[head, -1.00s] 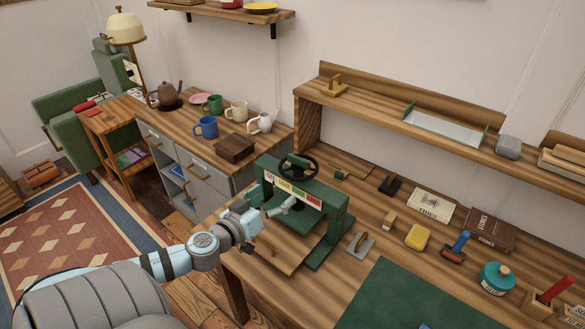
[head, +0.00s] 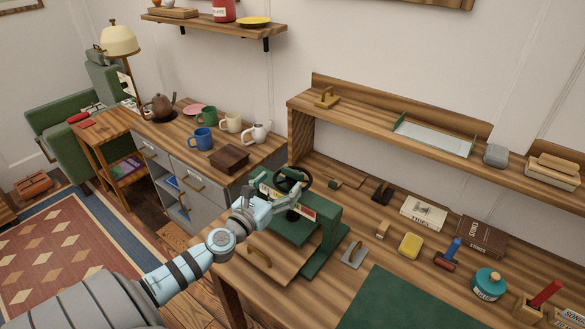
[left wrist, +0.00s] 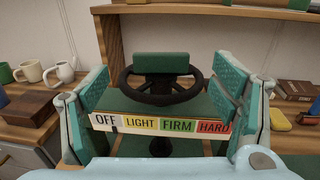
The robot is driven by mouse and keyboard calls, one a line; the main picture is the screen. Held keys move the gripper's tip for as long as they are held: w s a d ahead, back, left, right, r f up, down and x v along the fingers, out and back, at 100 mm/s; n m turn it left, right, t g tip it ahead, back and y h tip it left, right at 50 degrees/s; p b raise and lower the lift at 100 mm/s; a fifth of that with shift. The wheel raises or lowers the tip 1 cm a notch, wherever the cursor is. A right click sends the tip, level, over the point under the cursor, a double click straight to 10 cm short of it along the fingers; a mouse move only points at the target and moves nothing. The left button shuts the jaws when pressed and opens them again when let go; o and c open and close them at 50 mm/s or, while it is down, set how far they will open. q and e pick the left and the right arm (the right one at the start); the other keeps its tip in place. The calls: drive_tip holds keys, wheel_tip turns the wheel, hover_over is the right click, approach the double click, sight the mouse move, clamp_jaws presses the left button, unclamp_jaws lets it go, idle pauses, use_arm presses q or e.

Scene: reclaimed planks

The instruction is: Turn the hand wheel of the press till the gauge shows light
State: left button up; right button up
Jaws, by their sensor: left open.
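The green press (head: 326,222) stands on the plank bench, with its black hand wheel (head: 307,180) on top. The wheel shows in the left wrist view (left wrist: 160,99) between my fingers, slightly ahead. The gauge strip (left wrist: 160,125) reads OFF, LIGHT, FIRM, HARD from left to right. My left gripper (head: 278,203) is open at the front of the press, near the wheel, and hides part of the strip in the head view. Its teal fingers (left wrist: 160,95) stand wide apart with nothing gripped. My right gripper is out of view.
A board with a brass handle (head: 259,257) lies before the press, a grey trowel-like tool (head: 353,255) to its right. A green mat (head: 405,300) covers the bench front. A wooden box (head: 229,157) and mugs stand on the cabinet left. A raised shelf (head: 360,113) runs behind.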

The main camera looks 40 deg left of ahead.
sight(291, 172)
use_arm(q)
drive_tip(key=w, duration=0.7)
drive_tip(key=shift+a, duration=0.35)
drive_tip(key=c, duration=1.2)
